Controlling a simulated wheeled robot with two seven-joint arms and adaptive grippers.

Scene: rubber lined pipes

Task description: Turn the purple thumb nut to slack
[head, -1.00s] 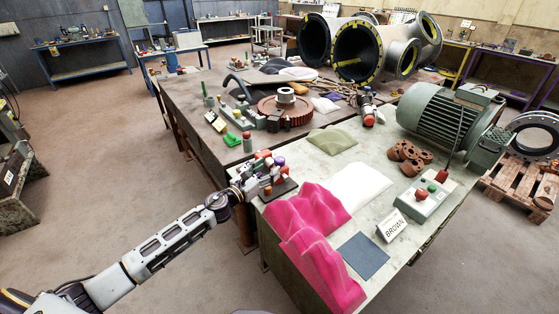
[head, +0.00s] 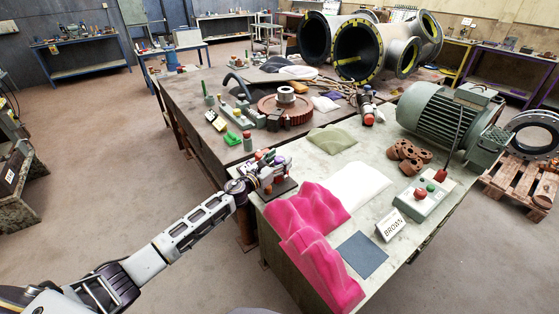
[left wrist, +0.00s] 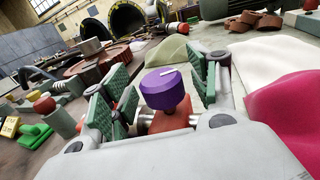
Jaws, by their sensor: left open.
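The purple thumb nut (left wrist: 165,88) stands in the middle of the left wrist view, a short ribbed cylinder with a white mark on its top. It sits above a reddish-orange body (left wrist: 172,117). My left gripper (left wrist: 168,92) is open, with its green-padded fingers to either side of the nut. A gap shows between the nut and the right-hand pad; contact on the left side is hard to judge. In the head view my left gripper (head: 262,174) is at the small fixture (head: 284,188) on the near table's left corner. My right gripper is not in view.
A crumpled pink cloth (head: 318,245) lies just right of the fixture, with a white cloth (head: 358,184) behind it. A red-knobbed control box (head: 425,199) and green motor (head: 440,118) stand farther right. A toothed brown wheel (head: 286,112) lies on the table behind.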

